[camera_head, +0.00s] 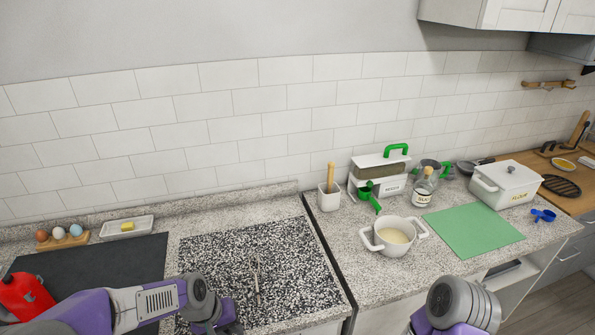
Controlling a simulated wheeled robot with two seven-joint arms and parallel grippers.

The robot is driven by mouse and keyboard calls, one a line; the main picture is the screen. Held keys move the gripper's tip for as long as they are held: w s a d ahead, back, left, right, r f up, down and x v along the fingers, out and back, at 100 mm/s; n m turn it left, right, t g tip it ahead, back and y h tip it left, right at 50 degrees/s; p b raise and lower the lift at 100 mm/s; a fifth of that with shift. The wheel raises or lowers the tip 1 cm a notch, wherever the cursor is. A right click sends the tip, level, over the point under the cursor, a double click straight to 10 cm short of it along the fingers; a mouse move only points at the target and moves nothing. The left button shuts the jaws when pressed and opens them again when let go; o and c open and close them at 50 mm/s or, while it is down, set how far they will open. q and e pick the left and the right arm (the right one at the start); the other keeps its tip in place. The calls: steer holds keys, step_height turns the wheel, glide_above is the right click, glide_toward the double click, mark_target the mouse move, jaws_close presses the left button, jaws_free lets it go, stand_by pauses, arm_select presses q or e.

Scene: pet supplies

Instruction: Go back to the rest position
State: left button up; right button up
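My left arm comes in from the lower left, and its purple and grey links bend down at the bottom edge, left of the speckled black-and-white board (290,280). Its gripper is not visible. Only a grey joint and purple link of my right arm show at the bottom, right of centre. Its gripper is out of the picture too. The task names no object. A thin metal utensil (257,275) lies on the speckled board.
A white pot (394,236), green mat (473,231), bottle (423,188) and white canister (505,184) stand on the right counter. A green-handled container (379,175) is behind. Eggs (59,234), a butter dish (127,228) and a red object (25,297) are left.

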arm_select(q)
steer(key=s+d+f, duration=0.2)
steer(key=s+f, duration=0.1)
steer(key=f, duration=0.5)
steer(key=s+d+f+b, duration=0.1)
steer(key=s+f, duration=0.3)
steer(key=f, duration=0.5)
steer(key=s+d+f+g+h, duration=0.1)
steer(key=s+d+f, duration=0.2)
steer(key=f, duration=0.6)
steer(key=shift+s+m+b, duration=0.3)
steer(key=shift+s, duration=0.1)
arm_select(e)
steer(key=shift+w+f, duration=0.75)
steer(key=shift+f, duration=0.3)
arm_select(q)
steer(key=shift+d, duration=0.1)
